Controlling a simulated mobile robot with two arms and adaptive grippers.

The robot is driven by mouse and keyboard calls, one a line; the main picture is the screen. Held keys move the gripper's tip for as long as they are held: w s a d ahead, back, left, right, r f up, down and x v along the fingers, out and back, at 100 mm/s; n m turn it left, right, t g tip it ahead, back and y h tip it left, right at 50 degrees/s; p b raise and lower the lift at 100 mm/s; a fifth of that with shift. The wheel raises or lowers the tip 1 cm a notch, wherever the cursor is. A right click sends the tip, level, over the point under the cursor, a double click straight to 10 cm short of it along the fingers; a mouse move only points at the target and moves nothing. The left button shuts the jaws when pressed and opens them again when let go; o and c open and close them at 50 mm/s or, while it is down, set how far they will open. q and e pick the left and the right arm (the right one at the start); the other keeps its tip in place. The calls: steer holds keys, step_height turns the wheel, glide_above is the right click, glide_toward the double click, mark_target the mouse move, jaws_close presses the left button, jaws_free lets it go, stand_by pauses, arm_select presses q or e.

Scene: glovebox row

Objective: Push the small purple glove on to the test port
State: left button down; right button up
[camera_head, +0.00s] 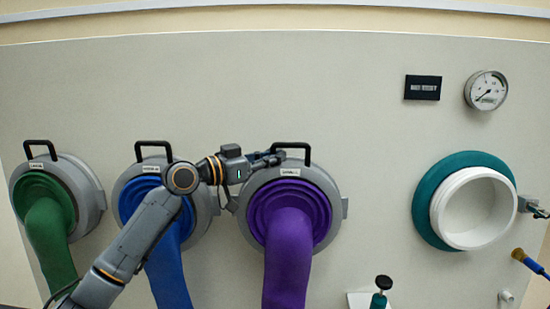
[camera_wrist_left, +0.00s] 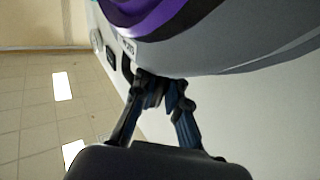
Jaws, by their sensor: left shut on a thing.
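The purple glove (camera_head: 288,240) hangs from a round grey port ring (camera_head: 330,183) with a black handle (camera_head: 307,150) on top. The ring sits against the panel, and the glove's ribbed cuff fills it. My left gripper (camera_head: 272,158) is at the ring's upper left, shut on the handle near its left foot. In the left wrist view the fingers (camera_wrist_left: 160,88) close together beside the grey ring (camera_wrist_left: 225,60); the exact grip is dark and partly hidden. The test port, a white open ring (camera_head: 472,208) on a teal flange (camera_head: 425,215), is empty at the right. My right gripper is not in view.
A blue glove (camera_head: 168,275) and a green glove (camera_head: 48,235) hang at the left, the blue one partly behind my left arm. A gauge (camera_head: 487,90) and a black label (camera_head: 422,88) are at upper right. A black-knobbed fitting (camera_head: 382,285) stands low; bare panel lies between purple ring and test port.

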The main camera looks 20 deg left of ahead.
arm_select(q)
steer(key=shift+s+r, duration=0.2)
steer(key=shift+s, duration=0.1)
steer(key=shift+s+d+r, duration=0.1)
steer(key=shift+s+d, duration=0.05)
steer(key=shift+s, duration=0.35)
steer(key=shift+s+r, duration=0.15)
steer(key=shift+s, duration=0.5)
steer(key=shift+s+d+p, duration=0.1)
steer(key=shift+p, duration=0.2)
steer(key=shift+s+d, duration=0.1)
steer(key=shift+s, duration=0.05)
steer(key=shift+s+d, duration=0.2)
steer(key=shift+s, duration=0.6)
steer(key=shift+s+d+r+p, duration=0.2)
steer(key=shift+s+p, duration=0.1)
steer(key=shift+s, duration=0.3)
steer(key=shift+s+d, duration=0.1)
steer(key=shift+s, duration=0.15)
